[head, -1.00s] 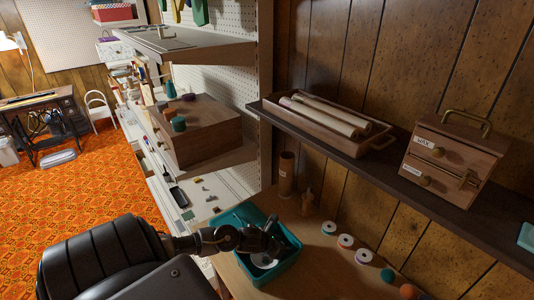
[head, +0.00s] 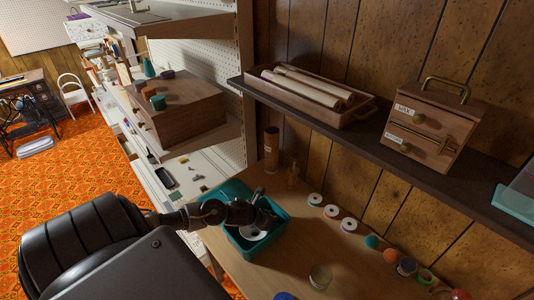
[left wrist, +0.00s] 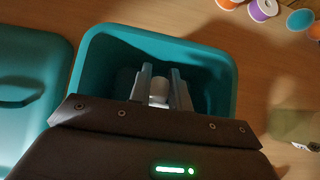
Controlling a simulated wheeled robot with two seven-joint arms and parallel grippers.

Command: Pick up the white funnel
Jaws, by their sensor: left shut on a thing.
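The white funnel (head: 252,234) is inside the teal bin (head: 237,252) on the wooden worktop, partly covered by my left gripper (head: 262,224). In the left wrist view, my left gripper (left wrist: 160,90) reaches down into the teal bin (left wrist: 228,75). Its two fingers are closed on a pale white part of the funnel (left wrist: 159,88) between them. The rest of the funnel is hidden by the fingers and the wrist. My right gripper is in neither view.
A teal lid-like piece (left wrist: 30,90) lies left of the bin. Thread spools (head: 331,211) stand along the wall. A clear jar (head: 320,277) is right of the bin. The dark shelf (head: 380,145) with a wooden tray (head: 345,118) and drawer box (head: 432,130) overhangs the worktop.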

